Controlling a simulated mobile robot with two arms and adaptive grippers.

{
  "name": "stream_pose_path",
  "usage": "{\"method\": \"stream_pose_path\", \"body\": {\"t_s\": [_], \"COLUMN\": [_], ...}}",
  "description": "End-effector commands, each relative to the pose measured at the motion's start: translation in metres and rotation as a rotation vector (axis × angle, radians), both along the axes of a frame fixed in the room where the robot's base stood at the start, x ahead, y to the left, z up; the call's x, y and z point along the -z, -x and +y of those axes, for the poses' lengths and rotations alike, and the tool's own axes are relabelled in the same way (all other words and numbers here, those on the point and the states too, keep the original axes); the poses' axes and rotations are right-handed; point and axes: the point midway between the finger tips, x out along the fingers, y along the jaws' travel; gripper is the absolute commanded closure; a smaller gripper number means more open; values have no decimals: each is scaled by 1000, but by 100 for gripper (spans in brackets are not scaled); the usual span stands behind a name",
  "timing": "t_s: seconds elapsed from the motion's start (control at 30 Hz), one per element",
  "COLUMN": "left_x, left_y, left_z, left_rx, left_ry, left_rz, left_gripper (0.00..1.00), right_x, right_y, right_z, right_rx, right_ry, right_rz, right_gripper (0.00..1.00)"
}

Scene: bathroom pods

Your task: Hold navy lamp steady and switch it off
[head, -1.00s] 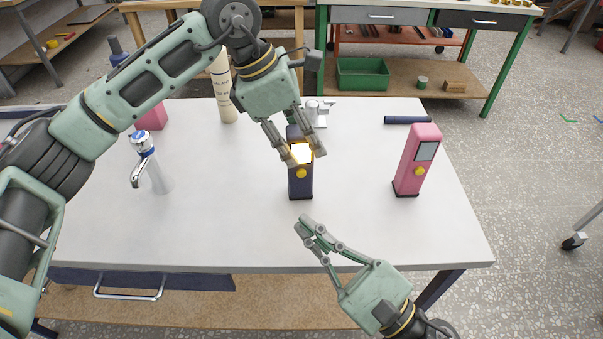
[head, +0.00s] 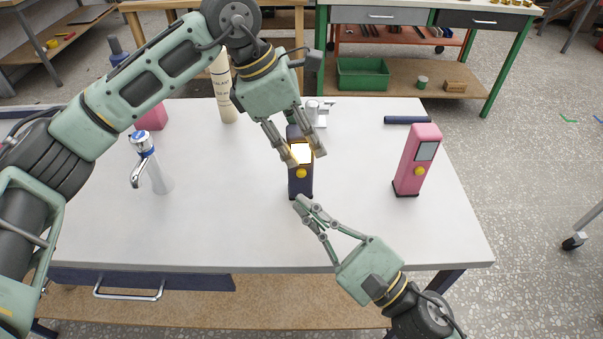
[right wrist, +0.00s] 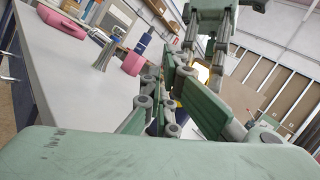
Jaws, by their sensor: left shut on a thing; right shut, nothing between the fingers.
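The navy lamp (head: 301,186) stands upright on the white table, with a lit white panel (head: 301,153) and a yellow button (head: 301,173) on its front. My left gripper (head: 304,158) is shut on the lamp from above, one finger on each side of the lit panel. My right gripper (head: 299,203) is shut and empty, its fingertips low in front of the lamp's base, below the button. I cannot tell in the head view whether the tips touch the lamp. In the right wrist view my right fingers (right wrist: 170,100) hide most of the lamp.
A pink lamp (head: 418,160) with a yellow button stands to the right. A dark cylinder (head: 407,120) lies at the back right. The table's front middle (head: 220,235) is clear.

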Motion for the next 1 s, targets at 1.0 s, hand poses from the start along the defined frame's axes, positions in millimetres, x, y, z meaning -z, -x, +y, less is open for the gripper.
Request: {"method": "stream_pose_path", "body": {"t_s": [1.0], "left_x": [0], "left_y": [0], "left_z": [0], "left_rx": [0], "left_ry": [0], "left_rz": [0], "left_gripper": [98], "right_x": [0], "right_y": [-44], "right_z": [4], "right_rx": [-1], "right_ry": [-1], "right_rz": [1], "right_gripper": [100]}}
